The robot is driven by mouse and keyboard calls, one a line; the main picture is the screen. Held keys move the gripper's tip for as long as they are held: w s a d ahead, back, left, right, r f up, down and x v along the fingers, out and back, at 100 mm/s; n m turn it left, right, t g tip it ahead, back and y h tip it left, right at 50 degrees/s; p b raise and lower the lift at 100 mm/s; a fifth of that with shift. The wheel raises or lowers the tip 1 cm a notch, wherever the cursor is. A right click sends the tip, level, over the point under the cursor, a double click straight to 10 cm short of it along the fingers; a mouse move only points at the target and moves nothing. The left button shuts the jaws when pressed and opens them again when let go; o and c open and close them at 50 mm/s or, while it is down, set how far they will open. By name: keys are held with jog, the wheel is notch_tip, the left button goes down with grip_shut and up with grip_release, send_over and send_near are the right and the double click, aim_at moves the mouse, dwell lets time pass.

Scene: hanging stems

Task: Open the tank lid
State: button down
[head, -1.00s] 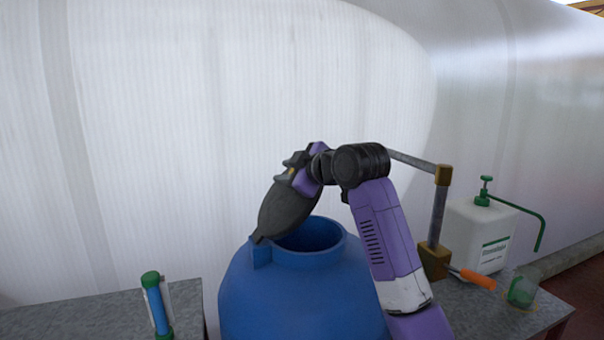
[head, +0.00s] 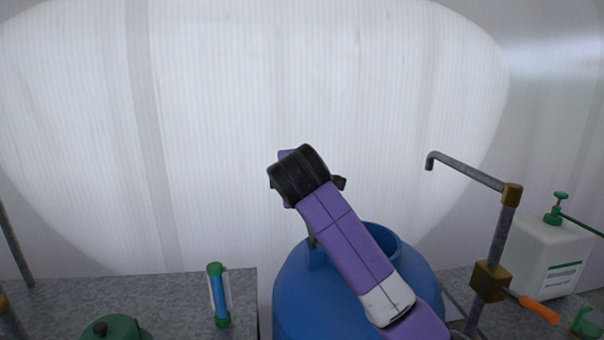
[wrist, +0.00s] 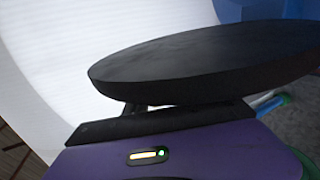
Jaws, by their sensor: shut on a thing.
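The blue tank (head: 340,295) stands at lower centre right in the head view, with its round mouth partly hidden by my purple arm. The dark lid (wrist: 200,60) fills the upper middle of the wrist view as a large black disc. In the head view, the lid is almost wholly hidden behind my arm; only a dark sliver shows above the blue block on the tank rim. My gripper (wrist: 148,108) is shut on the lid, on the near side in the wrist view; the actual contact is hardly visible. The blue tank also shows at top right there (wrist: 265,10).
A grey pipe (head: 470,178) with brass fittings and an orange-handled lever (head: 540,310) stands right of the tank. Beyond is a white sprayer container (head: 548,255). A blue tube with green ends (head: 220,295) and a green lidded object (head: 115,329) are on the left bench.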

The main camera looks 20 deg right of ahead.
jog(key=shift+w+a+f, duration=0.1)
jog(key=shift+w+a, duration=0.05)
jog(key=shift+a, duration=0.35)
jog(key=c, duration=1.1)
grip_release()
jog(key=shift+o, duration=0.2)
jog(key=shift+f, duration=0.1)
jog(key=b+v, duration=0.1)
jog(key=v, duration=0.6)
jog(key=shift+s+a+r+b, duration=0.2)
jog(key=shift+s+b, duration=0.1)
jog(key=shift+b, duration=0.1)
jog(key=shift+s, duration=0.1)
